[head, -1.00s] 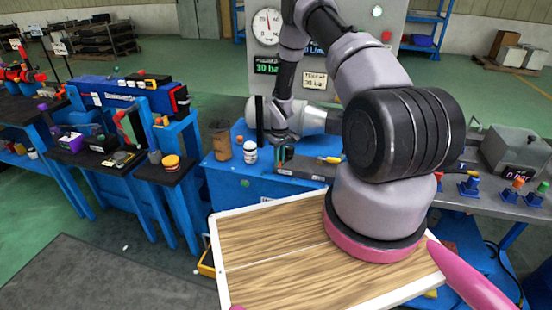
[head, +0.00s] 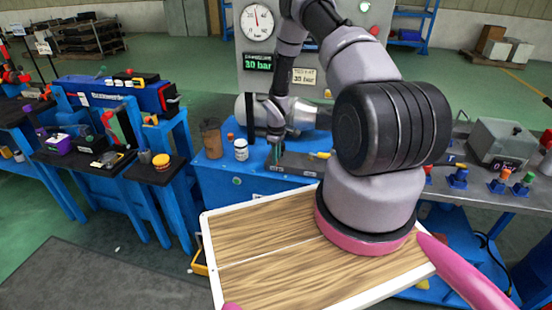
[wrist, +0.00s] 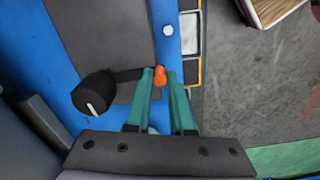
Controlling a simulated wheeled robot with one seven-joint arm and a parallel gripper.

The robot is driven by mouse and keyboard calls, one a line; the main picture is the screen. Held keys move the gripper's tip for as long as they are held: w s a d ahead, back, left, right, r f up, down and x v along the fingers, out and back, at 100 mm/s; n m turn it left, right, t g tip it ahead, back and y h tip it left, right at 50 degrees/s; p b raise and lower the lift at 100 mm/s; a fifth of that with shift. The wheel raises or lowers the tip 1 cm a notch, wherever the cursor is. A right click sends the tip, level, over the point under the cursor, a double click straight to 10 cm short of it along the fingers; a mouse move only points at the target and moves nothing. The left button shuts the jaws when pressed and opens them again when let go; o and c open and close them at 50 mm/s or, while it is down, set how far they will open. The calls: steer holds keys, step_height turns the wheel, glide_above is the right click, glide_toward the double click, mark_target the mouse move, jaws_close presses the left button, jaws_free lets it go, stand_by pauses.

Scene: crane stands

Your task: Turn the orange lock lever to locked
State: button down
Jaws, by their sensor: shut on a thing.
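The orange lock lever (wrist: 160,76) shows in the wrist view as a small orange knob between the green fingertips of my gripper (wrist: 160,72). My gripper is shut on it. The fingers hide part of the lever, and I cannot tell its angle. A dark grey block (wrist: 110,45) lies just left of the lever, on the blue surface. In the head view my gripper (head: 274,152) is low over the blue bench (head: 225,178), in front of a silver cylinder (head: 303,113). The lever cannot be made out there.
A black round knob with a white mark (wrist: 93,93) is left of my fingers. A brown jar (head: 210,138) and a white jar (head: 241,150) stand left of my gripper. Behind is a panel with a gauge (head: 257,22) and a 30 bar display (head: 258,62).

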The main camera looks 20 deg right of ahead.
steer(key=shift+d, duration=0.1)
steer(key=c, duration=0.8)
jaws_free()
steer(key=shift+o, duration=0.2)
step_height(320, 180, up, 11)
